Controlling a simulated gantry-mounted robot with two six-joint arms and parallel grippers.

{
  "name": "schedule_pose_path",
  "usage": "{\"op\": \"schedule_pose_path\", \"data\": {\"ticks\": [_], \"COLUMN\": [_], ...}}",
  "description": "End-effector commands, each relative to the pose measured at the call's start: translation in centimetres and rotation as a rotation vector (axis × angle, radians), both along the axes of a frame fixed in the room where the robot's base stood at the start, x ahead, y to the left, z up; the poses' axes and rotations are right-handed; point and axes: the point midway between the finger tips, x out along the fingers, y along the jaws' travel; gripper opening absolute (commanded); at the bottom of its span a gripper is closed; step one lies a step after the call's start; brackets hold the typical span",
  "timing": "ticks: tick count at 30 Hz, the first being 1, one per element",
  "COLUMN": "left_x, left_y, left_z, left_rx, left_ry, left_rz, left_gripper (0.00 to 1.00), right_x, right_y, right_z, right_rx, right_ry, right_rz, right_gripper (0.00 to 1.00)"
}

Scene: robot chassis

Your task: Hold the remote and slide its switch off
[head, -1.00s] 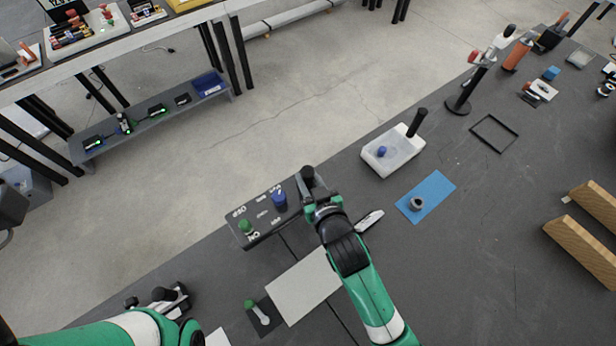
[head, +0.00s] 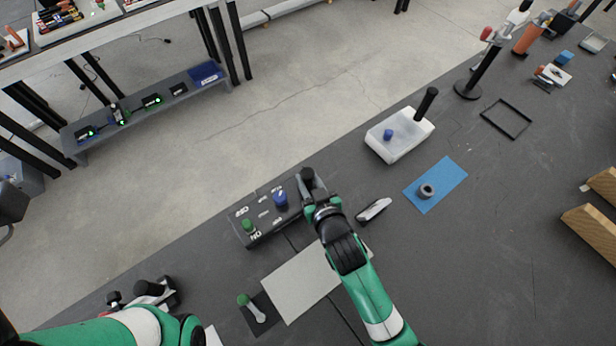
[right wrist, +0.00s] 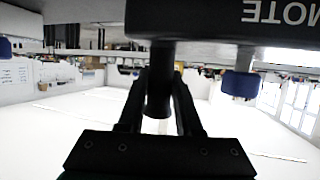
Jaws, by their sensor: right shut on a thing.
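The remote (head: 266,222) is a dark box with ON and OFF lettering on the dark table. It carries a green knob (head: 248,224), a blue knob (head: 280,199) and a black knob (head: 307,175) at its right end. My right gripper (head: 316,197) is at that right end, shut on the black knob. In the right wrist view, the black knob (right wrist: 160,95) stands between the two fingers, with the blue knob (right wrist: 240,84) to its right. My left gripper (head: 152,293) is at lower left, apart from the remote; its jaw opening is unclear.
A pale sheet (head: 298,282) and a dark plate with a green-tipped lever (head: 257,310) lie in front of the remote. A grey-white object (head: 374,209), a blue mat (head: 452,178) and a white box with a black stick (head: 405,143) lie to the right.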

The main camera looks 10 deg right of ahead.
Motion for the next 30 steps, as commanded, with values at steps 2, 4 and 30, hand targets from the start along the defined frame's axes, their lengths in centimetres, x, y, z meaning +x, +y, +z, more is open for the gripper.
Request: {"op": "schedule_pose_path", "data": {"ticks": [2,4,30], "left_x": [0.0,0.0,0.0], "left_y": [0.0,0.0,0.0], "left_z": [-1.0,-1.4,-2.1], "left_rx": [0.000,0.000,0.000], "left_ry": [0.000,0.000,0.000], "left_rz": [0.000,0.000,0.000], "left_gripper": [0.74,0.74,0.74], "right_x": [0.0,0.0,0.0], "right_y": [0.0,0.0,0.0], "right_z": [-1.1,-1.6,-2.5], "right_rx": [0.001,0.001,0.002], "right_ry": [-0.002,-0.002,-0.003], "right_rz": [0.000,0.000,0.001], "right_gripper": [0.00,0.00,0.00]}}
